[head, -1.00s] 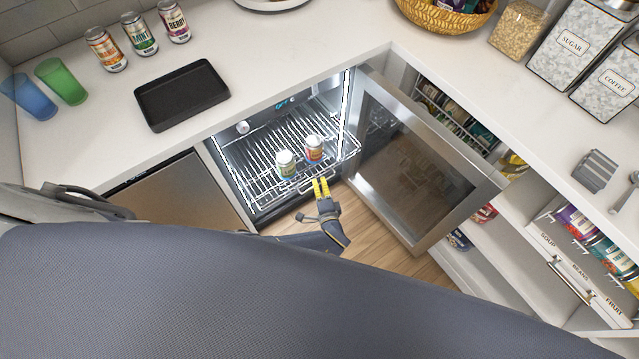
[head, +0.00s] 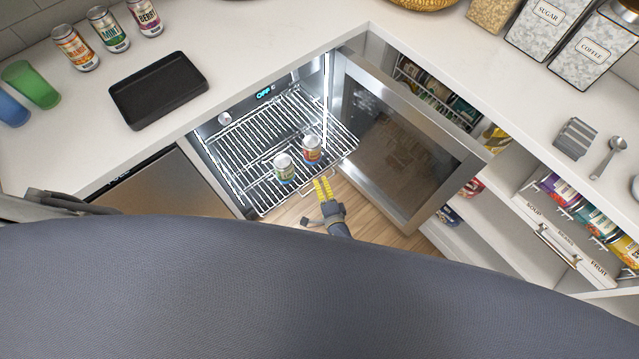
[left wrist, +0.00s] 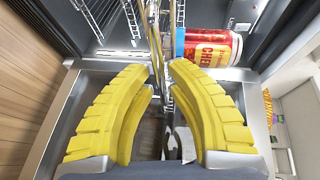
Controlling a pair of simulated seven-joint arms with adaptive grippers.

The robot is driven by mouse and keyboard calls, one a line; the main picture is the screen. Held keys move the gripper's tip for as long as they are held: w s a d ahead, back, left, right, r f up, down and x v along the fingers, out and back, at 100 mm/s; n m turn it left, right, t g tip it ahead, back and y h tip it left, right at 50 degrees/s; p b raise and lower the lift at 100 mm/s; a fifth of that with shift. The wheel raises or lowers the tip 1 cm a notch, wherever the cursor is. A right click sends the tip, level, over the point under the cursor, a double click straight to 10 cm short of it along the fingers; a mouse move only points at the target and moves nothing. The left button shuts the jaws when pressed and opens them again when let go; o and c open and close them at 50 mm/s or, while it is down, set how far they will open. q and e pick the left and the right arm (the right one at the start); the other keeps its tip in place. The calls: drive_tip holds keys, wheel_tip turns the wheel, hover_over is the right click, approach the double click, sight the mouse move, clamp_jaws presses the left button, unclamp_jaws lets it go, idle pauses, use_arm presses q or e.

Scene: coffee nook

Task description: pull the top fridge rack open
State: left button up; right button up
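The top fridge rack (head: 250,184) is a wire shelf, slid part way out of the lit fridge through its open door. A green-labelled can (head: 284,168) and a red-and-blue can (head: 312,149) stand on it. My left gripper (head: 321,183) has yellow fingers at the rack's front edge, closed on its wire handle (head: 308,191). In the left wrist view the fingertips (left wrist: 162,66) are close together with the wire between them; the exact contact is partly hidden. The red can (left wrist: 210,47) shows just beyond the right fingertip. My right gripper is not in view.
The glass fridge door (head: 405,150) stands open to the right of the rack. Open shelves (head: 500,215) with cans lie further right. The counter above holds a black tray (head: 158,90) and several drink cans. Wooden floor lies free in front of the fridge.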

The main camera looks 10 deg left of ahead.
use_arm(q)
drive_tip(key=o, duration=0.3)
drive_tip(key=shift+s, duration=0.1)
drive_tip(key=v, duration=1.1)
drive_tip(key=shift+s+d, duration=0.2)
drive_tip(key=shift+s, duration=0.15)
drive_tip(key=shift+r, duration=0.1)
